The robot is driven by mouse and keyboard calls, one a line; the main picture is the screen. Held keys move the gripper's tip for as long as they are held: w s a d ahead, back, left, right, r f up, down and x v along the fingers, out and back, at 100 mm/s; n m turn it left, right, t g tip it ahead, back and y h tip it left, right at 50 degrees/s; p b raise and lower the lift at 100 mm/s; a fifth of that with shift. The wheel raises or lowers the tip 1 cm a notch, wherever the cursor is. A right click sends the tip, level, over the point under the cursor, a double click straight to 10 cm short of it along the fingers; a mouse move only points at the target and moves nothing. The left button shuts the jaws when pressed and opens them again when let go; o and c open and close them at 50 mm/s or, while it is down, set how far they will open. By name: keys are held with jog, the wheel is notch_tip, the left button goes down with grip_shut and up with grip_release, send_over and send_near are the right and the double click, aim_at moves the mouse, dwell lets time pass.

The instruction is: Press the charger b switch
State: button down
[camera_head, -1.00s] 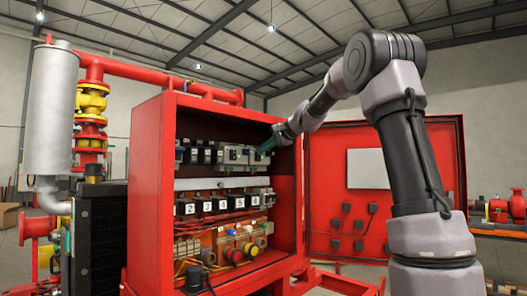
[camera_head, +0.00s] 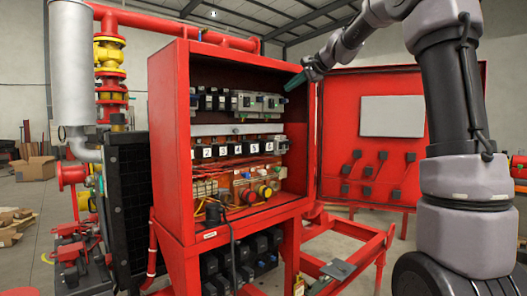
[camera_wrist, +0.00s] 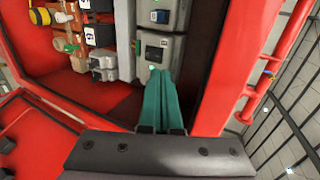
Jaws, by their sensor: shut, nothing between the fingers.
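Two grey charger-like boxes sit side by side at the right end of the upper row in the red cabinet. The right box (camera_head: 268,102) and left box (camera_head: 245,101) are too small to read, so I cannot tell which is charger b. The wrist view shows the nearer box (camera_wrist: 158,52), with a dark panel and a small light spot just beyond my fingertips, and the farther box (camera_wrist: 158,14). My gripper (camera_head: 293,82), with teal fingers, is shut and empty near the cabinet's upper right opening. In the wrist view its fingertips (camera_wrist: 160,73) overlap the nearer box's edge; contact cannot be told.
The open red door (camera_head: 345,150) stands to the right. Numbered breakers (camera_head: 235,148), wiring and coloured knobs lie lower inside. A red frame (camera_head: 350,270) extends in front.

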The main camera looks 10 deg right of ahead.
jog(key=s+d+f+n+g+h, duration=0.1)
jog(key=s+f+n+h, duration=0.1)
jog(key=s+f, duration=0.5)
jog(key=s+d+f+n+g+h, duration=0.1)
jog(key=s+f, duration=0.6)
jog(key=s, duration=1.2)
jog(key=s+d+f+n+g+h, duration=0.1)
jog(key=s+d+f+n+h, duration=0.2)
jog(key=s+f, duration=0.4)
jog(key=s, duration=0.6)
jog(key=shift+f+n, duration=0.3)
jog(key=shift+n, duration=0.1)
jog(key=shift+s, duration=0.1)
